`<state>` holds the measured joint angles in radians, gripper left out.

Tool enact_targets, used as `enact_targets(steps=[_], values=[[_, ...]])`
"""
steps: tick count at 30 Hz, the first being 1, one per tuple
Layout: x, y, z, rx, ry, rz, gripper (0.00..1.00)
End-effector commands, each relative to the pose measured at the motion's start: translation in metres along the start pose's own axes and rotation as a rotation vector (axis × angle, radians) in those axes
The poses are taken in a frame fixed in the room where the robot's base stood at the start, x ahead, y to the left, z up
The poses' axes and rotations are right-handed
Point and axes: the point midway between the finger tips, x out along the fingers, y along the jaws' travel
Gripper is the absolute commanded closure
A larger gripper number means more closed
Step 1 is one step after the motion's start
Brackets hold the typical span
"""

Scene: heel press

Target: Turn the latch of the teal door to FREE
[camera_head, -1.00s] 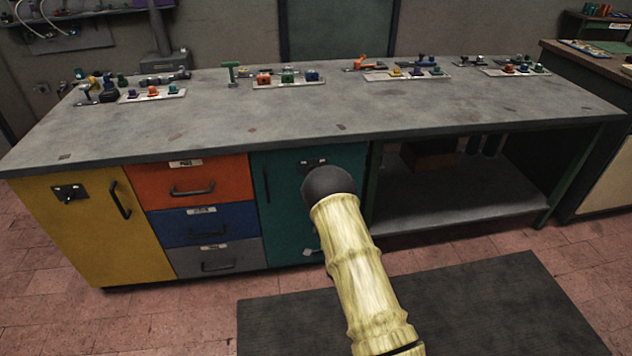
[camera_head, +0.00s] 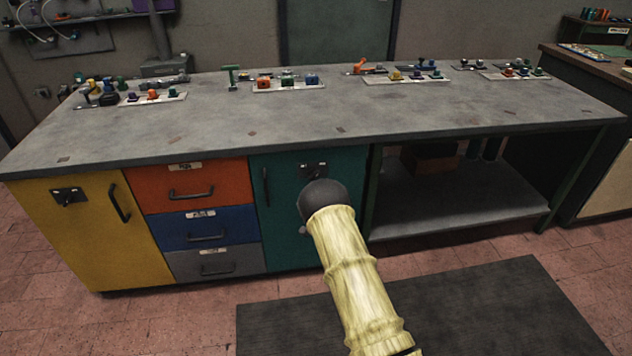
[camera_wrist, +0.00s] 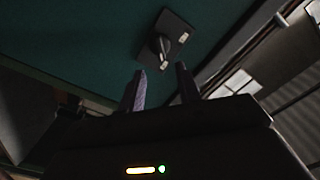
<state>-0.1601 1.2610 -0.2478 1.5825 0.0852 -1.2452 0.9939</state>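The teal door (camera_head: 283,217) is the front panel right of the drawers in the head view, with a dark handle at its left. Its latch (camera_head: 313,170) is a dark plate with a small knob near the door's top; my arm covers part of the door below it. In the wrist view the latch (camera_wrist: 166,45) shows a plate and a lever, just beyond my fingertips. My gripper (camera_wrist: 160,82) has two fingers standing apart with nothing between them, and a gap shows between them and the latch. Any marking on the latch is unreadable.
Left of the teal door are orange, blue and grey drawers (camera_head: 203,225) and a yellow door (camera_head: 85,230) with its own latch. Right of it is an open shelf bay (camera_head: 460,205). The worktop (camera_head: 330,115) overhangs the doors. A dark mat (camera_head: 480,310) lies on the floor.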

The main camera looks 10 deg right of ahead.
Motion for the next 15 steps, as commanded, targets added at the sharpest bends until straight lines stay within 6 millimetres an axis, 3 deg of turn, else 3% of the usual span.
enact_targets(steps=[15], values=[[0.062, 0.001, 0.001, 0.000, 0.001, -0.002, 0.66]])
